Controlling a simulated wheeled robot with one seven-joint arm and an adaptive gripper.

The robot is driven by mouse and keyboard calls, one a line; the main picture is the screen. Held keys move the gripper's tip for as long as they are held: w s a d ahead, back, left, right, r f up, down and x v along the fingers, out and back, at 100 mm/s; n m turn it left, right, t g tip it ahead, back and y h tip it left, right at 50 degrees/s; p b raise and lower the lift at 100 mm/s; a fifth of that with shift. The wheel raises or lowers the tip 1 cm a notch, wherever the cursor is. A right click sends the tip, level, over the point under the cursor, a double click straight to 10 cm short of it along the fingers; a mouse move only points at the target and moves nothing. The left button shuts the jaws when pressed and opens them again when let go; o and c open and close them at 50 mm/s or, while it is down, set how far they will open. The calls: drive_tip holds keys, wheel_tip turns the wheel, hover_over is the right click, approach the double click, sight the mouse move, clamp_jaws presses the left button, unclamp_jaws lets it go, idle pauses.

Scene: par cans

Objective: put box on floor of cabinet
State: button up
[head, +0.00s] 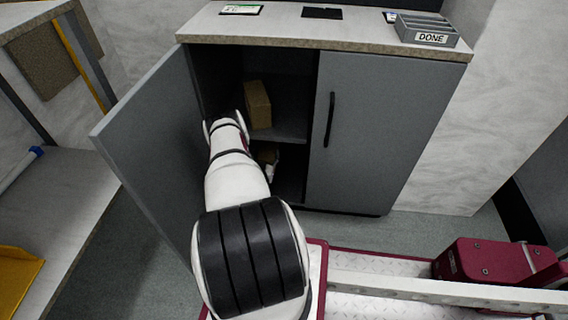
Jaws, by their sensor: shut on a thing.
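The grey cabinet (376,125) stands ahead with its left door (150,150) swung open. My arm reaches into the open left side. A brown box (257,104) stands on the inner shelf (289,131). Below the shelf, a smaller tan box (267,155) shows partly beside my arm. My gripper (271,168) is mostly hidden behind my own arm; only a small pale part shows at the tan box, and it is shut on that box. The box's underside and its contact with the dark cabinet floor (291,188) cannot be made out.
The right cabinet door (358,130) with a black handle is shut. A grey tray marked DONE (428,30) and flat items lie on the cabinet top (340,30). A bench (55,215) with a yellow tray (15,280) stands at left, near the open door.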

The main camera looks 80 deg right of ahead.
drive_tip(key=shift+f+b, duration=1.85)
drive_tip(key=shift+f, duration=2.05)
drive_tip(key=o, duration=1.7)
drive_tip(key=shift+f, duration=0.1)
drive_tip(key=shift+o, duration=0.2)
drive_tip(key=a+p, duration=0.4)
drive_tip(key=a, duration=0.6)
drive_tip(key=shift+s+a+p, duration=0.1)
drive_tip(key=shift+a+p, duration=0.25)
drive_tip(key=shift+p, duration=0.05)
drive_tip(key=shift+a, duration=0.65)
